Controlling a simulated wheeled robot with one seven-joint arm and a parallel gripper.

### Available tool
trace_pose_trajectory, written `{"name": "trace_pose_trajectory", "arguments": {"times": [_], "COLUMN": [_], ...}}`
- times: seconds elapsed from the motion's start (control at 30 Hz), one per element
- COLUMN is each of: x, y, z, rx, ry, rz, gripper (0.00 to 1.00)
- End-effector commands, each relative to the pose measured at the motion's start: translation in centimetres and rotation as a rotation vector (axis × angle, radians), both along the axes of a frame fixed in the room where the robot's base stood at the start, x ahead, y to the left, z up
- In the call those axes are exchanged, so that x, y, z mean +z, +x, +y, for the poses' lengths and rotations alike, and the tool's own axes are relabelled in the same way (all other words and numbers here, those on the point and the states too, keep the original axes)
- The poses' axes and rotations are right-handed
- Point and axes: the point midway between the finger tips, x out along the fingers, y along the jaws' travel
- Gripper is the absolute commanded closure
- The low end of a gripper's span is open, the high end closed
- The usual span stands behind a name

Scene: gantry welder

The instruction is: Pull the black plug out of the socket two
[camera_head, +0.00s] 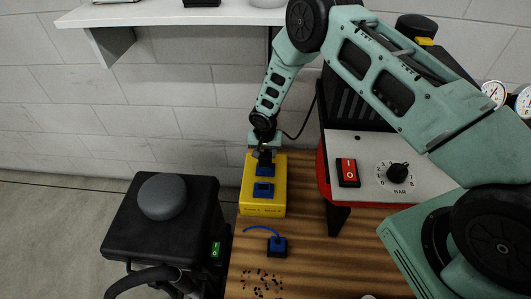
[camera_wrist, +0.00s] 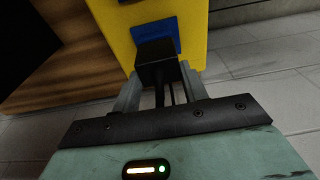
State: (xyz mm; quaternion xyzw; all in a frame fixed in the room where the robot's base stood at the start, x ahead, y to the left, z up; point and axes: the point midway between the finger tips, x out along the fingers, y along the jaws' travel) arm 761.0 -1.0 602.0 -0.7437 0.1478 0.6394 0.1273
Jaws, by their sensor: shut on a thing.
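A yellow socket box (camera_head: 248,185) with blue sockets stands on the wooden table against the wall. The nearer blue socket (camera_head: 263,190) is empty. My gripper (camera_head: 264,152) is at the farther blue socket (camera_head: 265,171), shut on the black plug (camera_wrist: 156,62). In the wrist view the fingers (camera_wrist: 158,90) lie on either side of the plug, and the blue socket (camera_wrist: 160,32) shows just behind it. I cannot tell how deep the plug sits. In the head view my gripper mostly hides the plug.
A red and grey welder (camera_head: 358,148) with a red switch (camera_head: 348,171) and a dial (camera_head: 398,172) stands right of the box. A black plug with a blue cable (camera_head: 277,247) lies in front. A black stool-like unit (camera_head: 120,225) stands left. A shelf (camera_head: 160,14) hangs above.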

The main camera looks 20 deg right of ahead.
Motion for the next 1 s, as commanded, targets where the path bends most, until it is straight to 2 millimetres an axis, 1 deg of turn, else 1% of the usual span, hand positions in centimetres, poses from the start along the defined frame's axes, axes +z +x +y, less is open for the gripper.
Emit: {"name": "trace_pose_trajectory", "arguments": {"times": [1.0], "x": [3.0], "y": [0.0], "z": [0.0], "rx": [0.0], "ry": [-0.001], "rz": [0.0], "gripper": [0.81]}}
